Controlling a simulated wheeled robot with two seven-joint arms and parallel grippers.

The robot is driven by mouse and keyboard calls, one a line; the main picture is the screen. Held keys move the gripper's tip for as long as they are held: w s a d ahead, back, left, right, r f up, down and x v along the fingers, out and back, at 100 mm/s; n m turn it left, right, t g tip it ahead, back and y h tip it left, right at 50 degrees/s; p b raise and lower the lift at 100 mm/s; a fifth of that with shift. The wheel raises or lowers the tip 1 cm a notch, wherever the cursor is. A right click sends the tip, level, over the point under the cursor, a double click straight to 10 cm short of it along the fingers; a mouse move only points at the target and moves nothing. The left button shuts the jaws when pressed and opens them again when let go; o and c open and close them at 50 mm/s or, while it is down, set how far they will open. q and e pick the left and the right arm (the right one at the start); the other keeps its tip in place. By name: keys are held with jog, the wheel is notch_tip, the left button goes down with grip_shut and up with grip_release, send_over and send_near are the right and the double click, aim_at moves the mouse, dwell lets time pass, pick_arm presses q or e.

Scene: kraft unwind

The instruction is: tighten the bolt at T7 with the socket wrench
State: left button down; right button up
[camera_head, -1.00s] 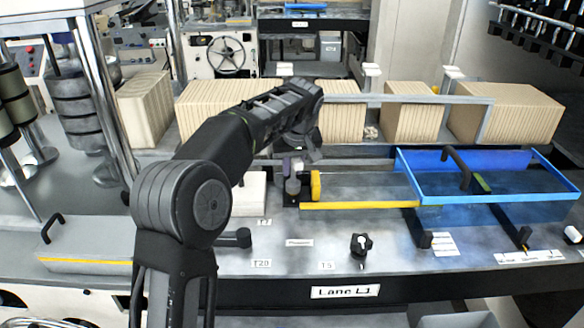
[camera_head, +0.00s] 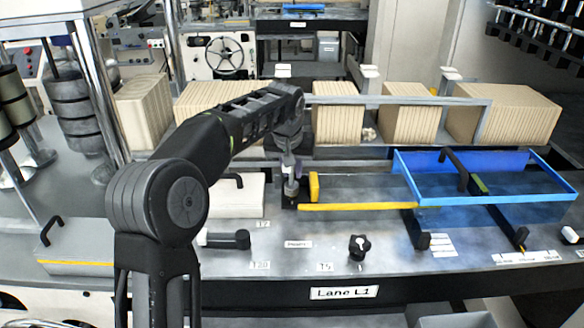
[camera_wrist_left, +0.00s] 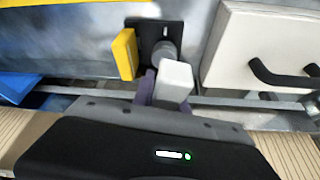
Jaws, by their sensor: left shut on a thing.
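My left gripper (camera_head: 290,166) points down at the left end of the yellow-edged lane and is shut on the socket wrench. The wrench's grey cylindrical socket (camera_head: 291,188) stands upright below the fingers, by a dark plate beside a yellow block (camera_head: 314,186). In the left wrist view, the gripper (camera_wrist_left: 163,90) has purplish and pale grey parts between its fingers, and the grey socket (camera_wrist_left: 164,53) sits at the black plate (camera_wrist_left: 158,32). The T7 label (camera_head: 262,224) lies to the front left. The bolt head is not visible; the socket seems to cover it. My right gripper is out of view.
A white box with a black handle (camera_head: 237,196) stands close on the left. A blue-framed tray (camera_head: 484,198) is on the right. A black knob (camera_head: 360,247) stands by T5, and a black lever (camera_head: 226,239) by T20. Brown stacks (camera_head: 338,121) and a grey rail lie behind.

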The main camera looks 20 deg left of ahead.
pick_arm(q)
jog(key=shift+d, duration=0.1)
jog(key=shift+r+m+h+p, duration=0.1)
jog(key=shift+m+h+p, duration=0.3)
jog(key=shift+m, duration=0.8)
jog(key=shift+d+m+h, duration=0.15)
jog(key=shift+m+h, duration=0.35)
jog(key=shift+m, duration=0.6)
